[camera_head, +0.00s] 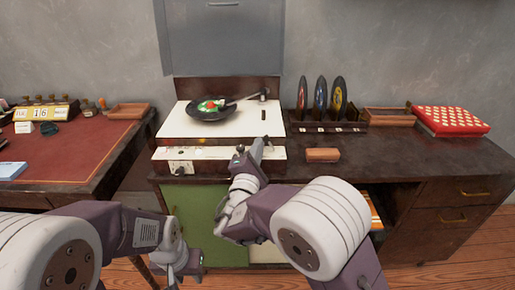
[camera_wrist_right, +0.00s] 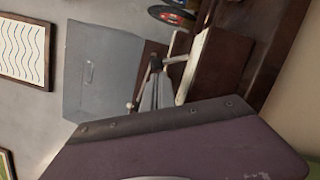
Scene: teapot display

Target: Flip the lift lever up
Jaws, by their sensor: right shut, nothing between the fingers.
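My right gripper (camera_head: 257,148) is shut and empty, reaching in front of the right part of the white front panel (camera_head: 210,153) of the cooker-like unit. A small dark knob-like part (camera_head: 240,149) shows just left of its fingers; I cannot tell whether this is the lift lever or whether the fingers touch it. In the right wrist view the fingers (camera_wrist_right: 156,64) point at the unit, with a thin light rod (camera_wrist_right: 179,59) beside the tips. My left gripper (camera_head: 190,264) hangs low in front of the green cabinet door; its fingers are not clear.
A brown block (camera_head: 322,155) lies right of my right gripper. Upright discs (camera_head: 321,95) and a red patterned box (camera_head: 450,120) stand further right.

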